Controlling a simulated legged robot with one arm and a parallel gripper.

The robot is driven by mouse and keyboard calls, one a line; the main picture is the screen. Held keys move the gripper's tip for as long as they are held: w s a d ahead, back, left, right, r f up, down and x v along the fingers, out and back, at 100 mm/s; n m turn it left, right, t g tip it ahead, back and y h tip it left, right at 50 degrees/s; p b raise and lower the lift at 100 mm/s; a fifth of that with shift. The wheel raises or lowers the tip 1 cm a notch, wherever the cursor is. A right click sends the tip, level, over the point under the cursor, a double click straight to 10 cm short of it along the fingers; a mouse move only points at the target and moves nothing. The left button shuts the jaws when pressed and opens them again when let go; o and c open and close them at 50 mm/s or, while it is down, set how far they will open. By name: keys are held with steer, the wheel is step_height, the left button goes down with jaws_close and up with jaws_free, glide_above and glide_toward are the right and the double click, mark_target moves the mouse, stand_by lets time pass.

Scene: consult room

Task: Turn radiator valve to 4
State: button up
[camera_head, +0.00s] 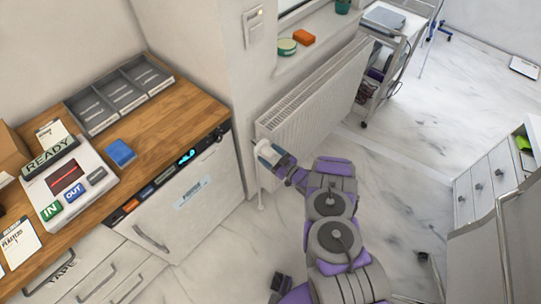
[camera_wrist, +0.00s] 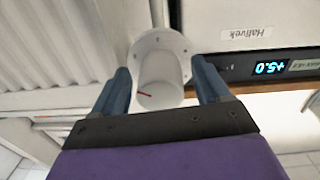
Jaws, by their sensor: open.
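The radiator valve is a white round knob (camera_wrist: 162,82) with a red mark on its end, seen close up in the wrist view. In the head view the valve (camera_head: 265,150) is at the near left end of the white radiator (camera_head: 318,98). My gripper (camera_wrist: 162,72) is open, with one blue finger on each side of the knob. I cannot tell whether either finger touches it. In the head view my gripper (camera_head: 278,157) is at the valve and partly covers it. Number marks on the knob are too small to read.
A wooden counter (camera_head: 190,108) with a fridge (camera_head: 185,205) under it stands left of the radiator. The fridge's lit display (camera_wrist: 268,68) shows close beside the valve. A trolley (camera_head: 385,60) stands beyond the radiator.

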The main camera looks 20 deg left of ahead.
steer(key=shift+a+f, duration=0.1)
steer(key=shift+a, duration=0.15)
steer(key=shift+c, duration=0.6)
steer(key=shift+d, duration=0.3)
steer(key=c, duration=0.9)
steer(key=shift+m, duration=0.3)
